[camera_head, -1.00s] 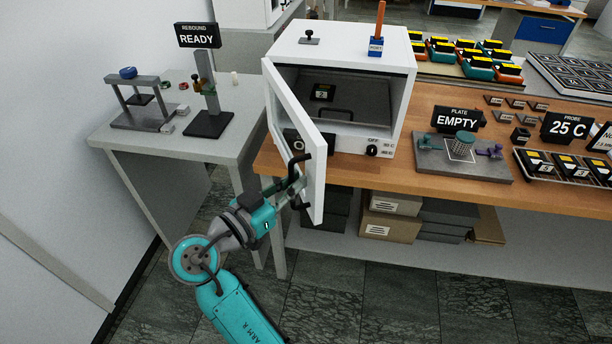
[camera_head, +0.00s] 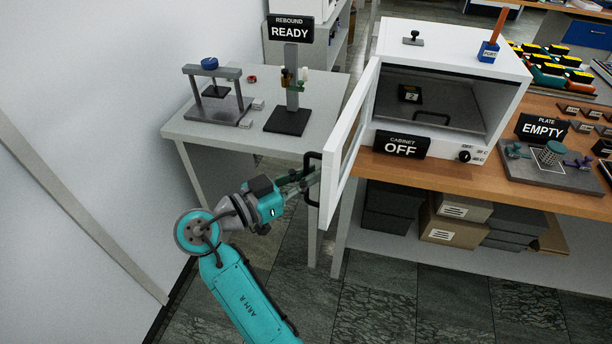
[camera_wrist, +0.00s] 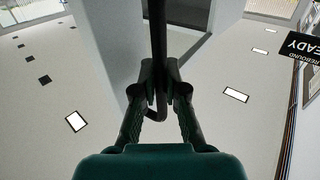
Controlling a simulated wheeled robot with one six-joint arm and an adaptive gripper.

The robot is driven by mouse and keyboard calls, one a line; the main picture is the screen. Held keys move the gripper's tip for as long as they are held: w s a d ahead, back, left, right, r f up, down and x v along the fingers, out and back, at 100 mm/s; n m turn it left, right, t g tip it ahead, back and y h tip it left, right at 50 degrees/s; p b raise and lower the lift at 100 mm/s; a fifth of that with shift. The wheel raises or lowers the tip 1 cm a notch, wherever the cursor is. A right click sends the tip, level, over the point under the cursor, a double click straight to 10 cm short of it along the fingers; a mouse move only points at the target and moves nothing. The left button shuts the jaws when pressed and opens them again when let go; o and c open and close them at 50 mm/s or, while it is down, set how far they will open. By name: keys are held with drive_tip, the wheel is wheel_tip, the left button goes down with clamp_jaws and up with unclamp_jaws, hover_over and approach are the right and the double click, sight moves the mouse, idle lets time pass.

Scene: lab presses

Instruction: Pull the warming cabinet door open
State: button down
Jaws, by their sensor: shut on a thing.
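The white warming cabinet (camera_head: 465,42) stands on the wooden bench, with its front open. Its door (camera_head: 347,150) is swung out to the left on its left-side hinge, standing well away from the front. A dark bar handle (camera_head: 311,178) is on the door's outer face. My gripper (camera_head: 306,177) is at the handle, to the left of the door. In the wrist view my gripper (camera_wrist: 161,92) has its two fingers closed around the dark handle bar (camera_wrist: 157,35). Inside the cabinet lie a small black block marked 2 (camera_head: 410,94) and a dark handled tray (camera_head: 432,118).
A grey table (camera_head: 180,125) with a READY sign (camera_head: 290,28) and a stand (camera_head: 215,95) is left of the door. An OFF sign (camera_head: 401,146) is at the cabinet front. Boxes (camera_head: 455,215) sit under the bench. The floor in front is clear.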

drive_tip(key=shift+w+a+f, duration=0.1)
drive_tip(key=shift+w+a, duration=0.1)
drive_tip(key=shift+a, duration=0.1)
drive_tip(key=c, duration=1.2)
unclamp_jaws()
drive_tip(key=v, duration=1.2)
drive_tip(key=shift+w+a, duration=0.1)
drive_tip(key=shift+a, duration=0.05)
